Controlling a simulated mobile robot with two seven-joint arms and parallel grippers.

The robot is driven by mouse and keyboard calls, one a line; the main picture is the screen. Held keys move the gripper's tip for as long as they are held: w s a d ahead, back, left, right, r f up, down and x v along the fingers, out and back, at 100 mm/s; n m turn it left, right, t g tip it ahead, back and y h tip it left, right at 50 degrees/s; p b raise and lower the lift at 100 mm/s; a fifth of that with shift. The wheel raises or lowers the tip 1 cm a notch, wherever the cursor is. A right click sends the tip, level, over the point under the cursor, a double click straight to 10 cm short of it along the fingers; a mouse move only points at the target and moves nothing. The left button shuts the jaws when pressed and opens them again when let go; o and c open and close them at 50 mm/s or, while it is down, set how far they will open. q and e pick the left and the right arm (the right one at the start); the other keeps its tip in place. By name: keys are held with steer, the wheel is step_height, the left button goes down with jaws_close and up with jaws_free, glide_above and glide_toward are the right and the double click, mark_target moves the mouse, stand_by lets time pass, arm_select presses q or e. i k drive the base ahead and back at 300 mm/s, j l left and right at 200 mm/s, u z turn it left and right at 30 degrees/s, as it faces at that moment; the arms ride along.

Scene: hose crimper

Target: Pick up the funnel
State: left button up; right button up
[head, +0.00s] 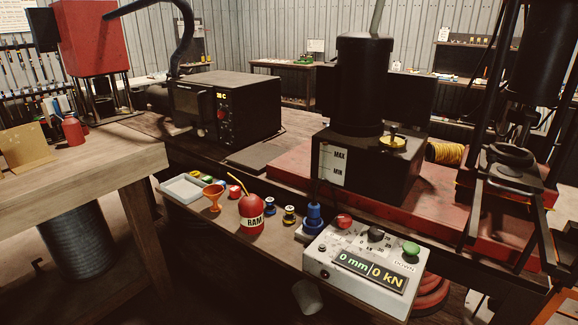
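A small orange funnel (213,196) stands on the narrow front shelf, wide mouth up, with its stem toward the shelf. It sits between a pale tray on its left and a red oil can on its right, close to both. Neither of my grippers shows in the head view, so nothing is seen touching the funnel.
The red can labelled RAM (250,214) has a thin upright spout. The pale tray (183,189), small spools (289,215), a blue fitting (314,216) and a control box (366,267) share the shelf. A wooden table (100,168) stands at left.

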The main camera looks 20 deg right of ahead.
mark_target(213, 193)
steer(key=z, duration=0.6)
steer(key=i+j+z, duration=0.15)
steer(key=j+z, duration=0.2)
steer(key=i+j+z, duration=0.1)
steer(key=j+z, duration=0.25)
steer(key=i+j+z, duration=0.1)
steer(key=j+z, duration=0.25)
steer(key=j, duration=1.45)
steer(key=i+z, duration=0.05)
